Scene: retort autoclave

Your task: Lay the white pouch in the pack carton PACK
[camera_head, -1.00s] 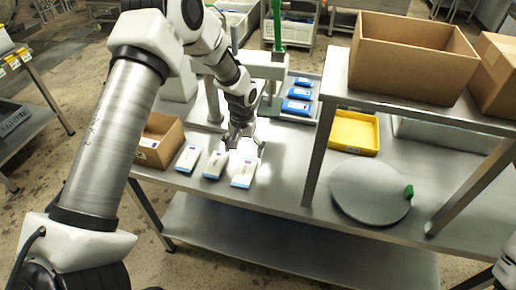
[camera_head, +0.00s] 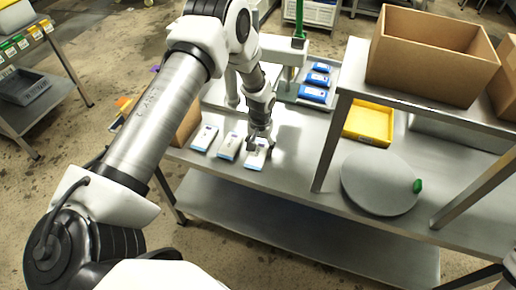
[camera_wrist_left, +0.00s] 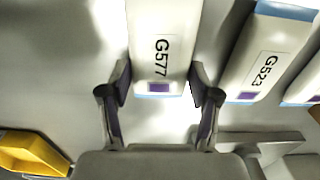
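Three white pouches with blue ends lie in a row on the steel table. The nearest to my left gripper (camera_head: 261,143) is marked G577 (camera_wrist_left: 160,40); in the head view it is the rightmost pouch (camera_head: 255,158). My left gripper is open, pointing down over it, with one finger (camera_wrist_left: 117,95) on each side of its end. I cannot tell whether the fingers touch it. Next to it lies the pouch G523 (camera_wrist_left: 268,55), and then a third pouch (camera_head: 204,138). A brown carton (camera_head: 187,122) at the table's left is mostly hidden by my left arm; no PACK mark is readable.
Blue pouches (camera_head: 313,94) lie in a tray behind the gripper. A yellow tray (camera_head: 369,124), a round grey disc (camera_head: 375,187) and a green object (camera_head: 417,186) are to the right. A raised shelf (camera_head: 420,105) holds a large open brown carton (camera_head: 430,55).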

